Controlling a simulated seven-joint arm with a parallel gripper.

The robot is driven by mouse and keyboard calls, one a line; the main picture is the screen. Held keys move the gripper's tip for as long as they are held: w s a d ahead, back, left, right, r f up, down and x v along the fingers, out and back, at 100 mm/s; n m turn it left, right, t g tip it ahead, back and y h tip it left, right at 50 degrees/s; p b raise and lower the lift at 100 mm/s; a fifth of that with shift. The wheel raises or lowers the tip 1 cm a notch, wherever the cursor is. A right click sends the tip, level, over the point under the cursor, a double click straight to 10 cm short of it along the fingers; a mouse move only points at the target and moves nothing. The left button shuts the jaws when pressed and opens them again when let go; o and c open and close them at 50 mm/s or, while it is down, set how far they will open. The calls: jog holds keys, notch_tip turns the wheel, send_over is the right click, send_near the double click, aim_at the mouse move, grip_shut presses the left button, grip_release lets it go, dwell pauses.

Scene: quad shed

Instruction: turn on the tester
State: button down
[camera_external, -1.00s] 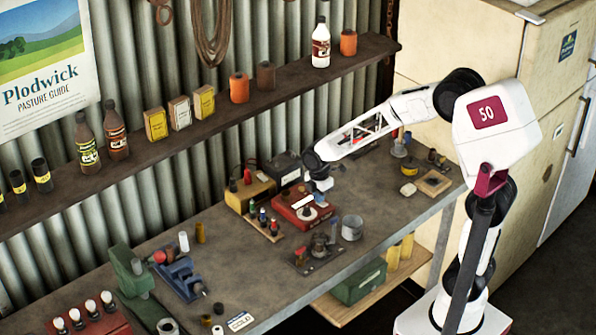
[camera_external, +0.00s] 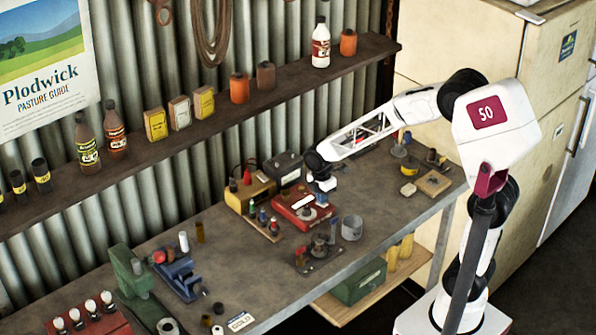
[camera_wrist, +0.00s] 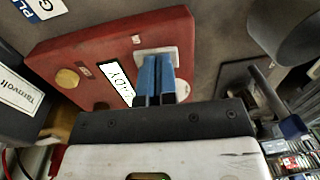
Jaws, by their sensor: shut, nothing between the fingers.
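The tester appears to be the red box (camera_external: 295,211) on the bench; it fills the upper left of the wrist view (camera_wrist: 70,55). Its top carries a white label (camera_wrist: 117,82) with black letters, a tan round knob (camera_wrist: 67,78) and a pale plate (camera_wrist: 170,52). My gripper (camera_wrist: 157,62) is shut and empty, its blue fingertips over the pale plate. The fingers hide much of the plate, and I cannot tell whether they touch it or what switch sits there. In the external view my gripper (camera_external: 324,193) is low over the box's right part.
A dark battery (camera_external: 283,167) and a yellow box (camera_external: 248,195) stand behind the tester. A rack of small bottles (camera_external: 263,221) is in front left. A grey tin (camera_external: 352,228) and a dark metal part (camera_external: 318,248) are near the bench's front edge.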

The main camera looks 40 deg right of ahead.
notch_tip(320, 180, up, 14)
jog(key=w, duration=0.1)
jog(key=shift+w+f, duration=0.2)
dwell(0.5)
jog(key=s+d+m+t, duration=0.1)
jog(key=s+d+m, duration=0.4)
jog(key=s, duration=0.5)
jog(key=s+d+r+m+t, duration=0.1)
jog(key=s+d+m, duration=0.3)
jog(key=s+m, duration=0.3)
jog(key=s+d+r+m+t, duration=0.1)
jog(key=s+d+m, duration=0.4)
jog(key=s, duration=0.8)
jog(key=shift+d+r+m+t, duration=0.25)
jog(key=shift+d+m+t, duration=0.05)
jog(key=shift+m, duration=0.3)
